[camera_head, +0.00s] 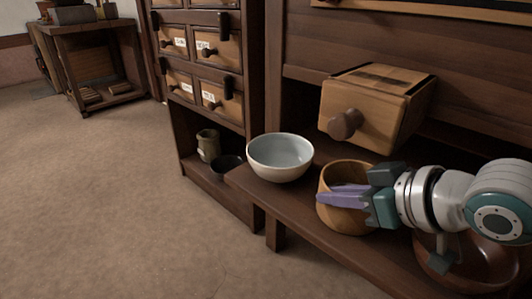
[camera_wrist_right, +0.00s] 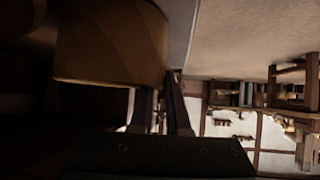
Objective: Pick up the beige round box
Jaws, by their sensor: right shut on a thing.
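The beige round box (camera_head: 338,222) is an open-topped, light wooden vessel on the dark shelf, right of centre in the head view. My right gripper (camera_head: 335,196) reaches in from the right, its purple fingers across the box and hiding part of its rim and side. It is shut on the box, though exactly where the fingers grip is hard to see. In the right wrist view the box (camera_wrist_right: 110,45) fills the upper left, by the dark fingers (camera_wrist_right: 165,105). I cannot tell a gap between box and shelf. My left gripper is not in view.
A pale bowl (camera_head: 280,158) stands left of the box on the shelf. A wooden drawer box with a round knob (camera_head: 372,108) sits behind. A reddish-brown bowl (camera_head: 480,272) is partly hidden under my right arm. The floor (camera_head: 110,210) at left is clear.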

